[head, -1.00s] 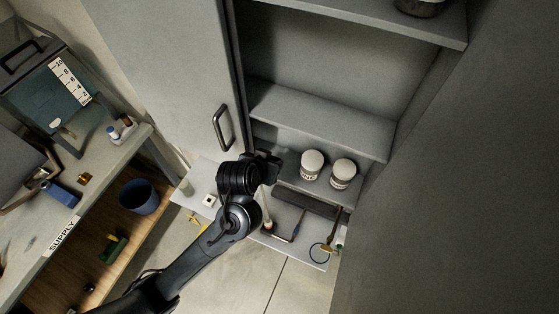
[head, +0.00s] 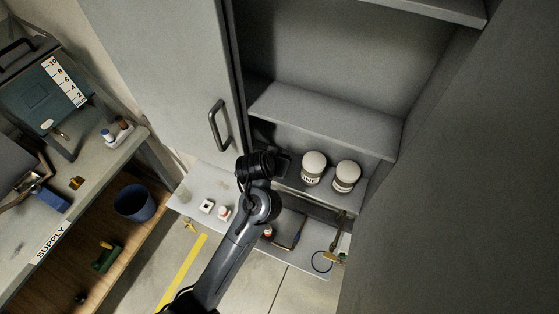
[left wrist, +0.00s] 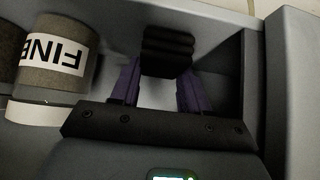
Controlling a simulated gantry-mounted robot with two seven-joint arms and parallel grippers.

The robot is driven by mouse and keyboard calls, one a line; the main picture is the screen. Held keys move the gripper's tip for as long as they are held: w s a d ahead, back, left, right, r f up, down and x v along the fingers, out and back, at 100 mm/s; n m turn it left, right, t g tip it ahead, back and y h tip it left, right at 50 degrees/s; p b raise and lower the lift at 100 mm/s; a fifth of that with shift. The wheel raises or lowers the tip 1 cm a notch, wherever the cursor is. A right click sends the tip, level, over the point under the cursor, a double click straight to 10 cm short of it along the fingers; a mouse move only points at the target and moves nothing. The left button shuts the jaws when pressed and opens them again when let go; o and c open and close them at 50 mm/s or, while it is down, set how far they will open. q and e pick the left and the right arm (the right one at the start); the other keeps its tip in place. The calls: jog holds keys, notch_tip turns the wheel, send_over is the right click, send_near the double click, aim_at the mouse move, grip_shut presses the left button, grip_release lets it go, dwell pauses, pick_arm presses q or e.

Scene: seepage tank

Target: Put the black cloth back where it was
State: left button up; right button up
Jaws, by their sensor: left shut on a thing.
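My left gripper (head: 284,164) reaches into the grey cabinet at the left end of the shelf that holds the jars. In the left wrist view its purple fingers (left wrist: 163,72) are shut on a black, ribbed or folded bundle, which looks like the black cloth (left wrist: 167,48). The bundle sits close to the cabinet's side wall (left wrist: 252,75). Whether it touches the shelf, I cannot tell. In the head view the cloth cannot be told apart from the dark gripper. My right gripper is in neither view.
Two white-lidded jars (head: 314,167) (head: 346,176) stand just right of the gripper; one reads FINE (left wrist: 60,55). The cabinet door (head: 170,80) is open at the left. Small items and tools lie on the low grey panel (head: 290,262). A supply bench (head: 95,165) stands at the left.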

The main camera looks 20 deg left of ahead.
pick_arm(q)
jog(key=shift+w+f, duration=0.1)
jog(key=shift+w, duration=0.15)
jog(key=shift+f, duration=0.15)
jog(key=o, duration=1.3)
